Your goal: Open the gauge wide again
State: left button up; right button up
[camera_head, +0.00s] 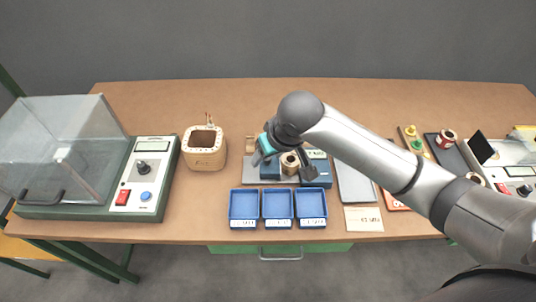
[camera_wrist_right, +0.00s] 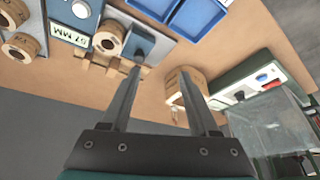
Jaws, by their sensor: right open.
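The gauge has a dark blue jaw block (camera_head: 270,170) on the left and a blue body with a small display (camera_head: 316,154) on the right. A copper-brown coil (camera_head: 290,161) sits between them. In the right wrist view the gauge's display (camera_wrist_right: 70,33) reads about 57 MM, and the coil (camera_wrist_right: 108,38) is close beside the blue jaw (camera_wrist_right: 152,42); I cannot tell if they touch. My right gripper (camera_head: 259,157) is above the gauge's left end. Its fingers (camera_wrist_right: 160,72) are apart with nothing between them. My left gripper is not in view.
Three blue trays (camera_head: 262,222) stand in front of the gauge. A wooden box (camera_head: 205,160) stands to its left, and a green tester (camera_head: 147,185) with a clear cover is farther left. A grey plate (camera_head: 355,184) and a paper card (camera_head: 364,219) lie to the right.

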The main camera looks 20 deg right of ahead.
aim_at(270, 163)
jog(key=w+d+r+m+h, duration=0.1)
jog(key=w+d+r, duration=0.1)
jog(key=d+r, duration=0.1)
jog(key=b+x, duration=0.4)
jog(key=x, duration=1.1)
jog(key=shift+a, duration=0.1)
jog(key=shift+c, duration=0.2)
grip_shut()
dwell(0.9)
